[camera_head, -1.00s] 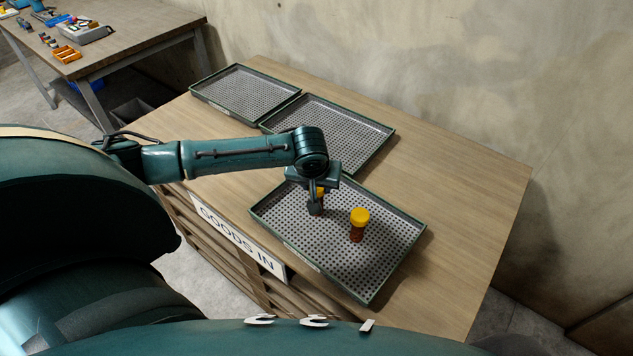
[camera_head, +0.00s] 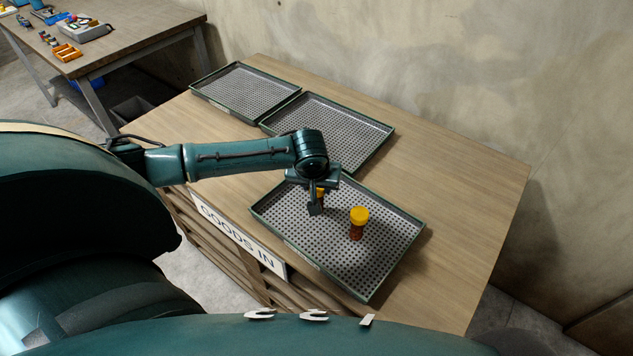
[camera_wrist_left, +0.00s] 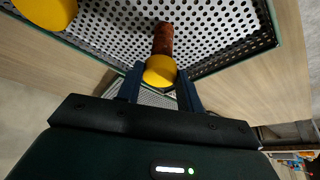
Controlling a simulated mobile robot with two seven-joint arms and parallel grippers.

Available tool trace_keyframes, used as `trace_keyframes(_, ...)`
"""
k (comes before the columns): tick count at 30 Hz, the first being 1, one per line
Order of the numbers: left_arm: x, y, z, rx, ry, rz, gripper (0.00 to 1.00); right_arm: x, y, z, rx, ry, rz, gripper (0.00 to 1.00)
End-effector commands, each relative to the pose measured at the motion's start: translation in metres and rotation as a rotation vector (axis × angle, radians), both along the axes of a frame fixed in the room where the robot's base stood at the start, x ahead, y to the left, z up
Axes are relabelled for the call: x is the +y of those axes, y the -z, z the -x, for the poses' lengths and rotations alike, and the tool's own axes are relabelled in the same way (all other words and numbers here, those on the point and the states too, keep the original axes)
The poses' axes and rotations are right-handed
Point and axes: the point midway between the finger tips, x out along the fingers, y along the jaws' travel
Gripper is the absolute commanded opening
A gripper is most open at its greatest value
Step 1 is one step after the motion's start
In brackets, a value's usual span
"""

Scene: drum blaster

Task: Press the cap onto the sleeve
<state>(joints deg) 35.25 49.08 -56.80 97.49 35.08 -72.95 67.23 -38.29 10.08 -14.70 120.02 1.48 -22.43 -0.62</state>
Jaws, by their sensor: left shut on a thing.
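My left gripper (camera_head: 317,207) is over the left part of the nearest perforated tray (camera_head: 385,285). It is shut on a yellow cap (camera_head: 320,192), which shows between the two fingers in the left wrist view (camera_wrist_left: 160,71). A reddish-brown sleeve (camera_wrist_left: 163,38) is in line with this cap, on its far side in the wrist view. I cannot tell if the cap is fully seated or if the sleeve touches the tray. A second brown sleeve (camera_head: 356,233) stands upright in the tray to the right, with a yellow cap (camera_head: 359,215) on top. My right gripper is not in view.
Two empty perforated trays, one in the middle (camera_head: 345,130) and one at the far left (camera_head: 245,92), lie behind on the wooden table (camera_head: 470,200). The table's right side is clear. A wall stands behind. Another table (camera_head: 130,42) with small items is at the upper left.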

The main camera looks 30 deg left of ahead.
Motion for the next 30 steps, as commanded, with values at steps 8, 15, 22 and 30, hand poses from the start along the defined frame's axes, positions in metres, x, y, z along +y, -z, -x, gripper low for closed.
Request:
trace_keyframes(8,-0.0001,0.0000,-0.0003,-0.001,0.000,0.000,0.16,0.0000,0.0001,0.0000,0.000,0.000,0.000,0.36)
trace_keyframes(15,-0.0001,-0.0002,-0.0002,-0.001,0.000,0.000,0.56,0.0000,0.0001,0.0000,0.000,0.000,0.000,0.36)
trace_keyframes(22,-0.0001,-0.0002,-0.0003,-0.001,0.000,0.000,0.62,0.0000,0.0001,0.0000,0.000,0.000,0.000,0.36)
trace_keyframes(30,0.0000,-0.0002,-0.0002,-0.001,0.000,0.000,0.84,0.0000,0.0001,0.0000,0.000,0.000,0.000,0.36)
